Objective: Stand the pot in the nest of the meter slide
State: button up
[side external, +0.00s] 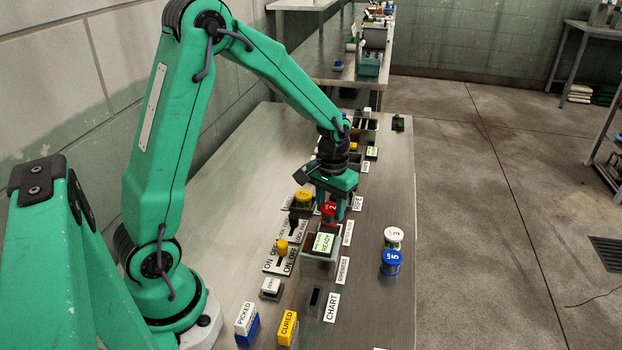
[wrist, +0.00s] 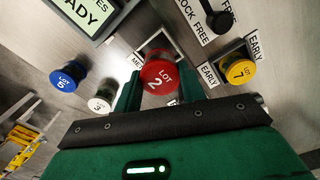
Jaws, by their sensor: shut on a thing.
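My gripper (side external: 335,206) is shut on the red pot marked LOT 2 (side external: 328,210), and holds it upright just behind the READY display. In the wrist view the red pot (wrist: 158,78) sits between the green fingers. A pale square frame (wrist: 154,36), apparently the nest of the meter slide, shows partly behind the pot beside a label starting "ME" (wrist: 137,62). The pot hides much of this frame, and I cannot tell whether its base is inside the frame or above it.
A white pot (side external: 393,237) and blue pot (side external: 390,262) stand near the table's right edge. A yellow pot (side external: 303,198) stands left of my gripper, at the EARLY labels. The READY display (side external: 323,242), switches and CHART slot (side external: 315,299) are in front. The table's left side is clear.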

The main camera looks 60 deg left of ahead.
aim_at(330, 218)
jog(key=shift+f, duration=0.15)
jog(key=shift+f, duration=1.85)
jog(key=shift+f, duration=0.15)
jog(key=o, duration=1)
notch_tip(330, 218, up, 12)
jog(key=shift+r, duration=0.15)
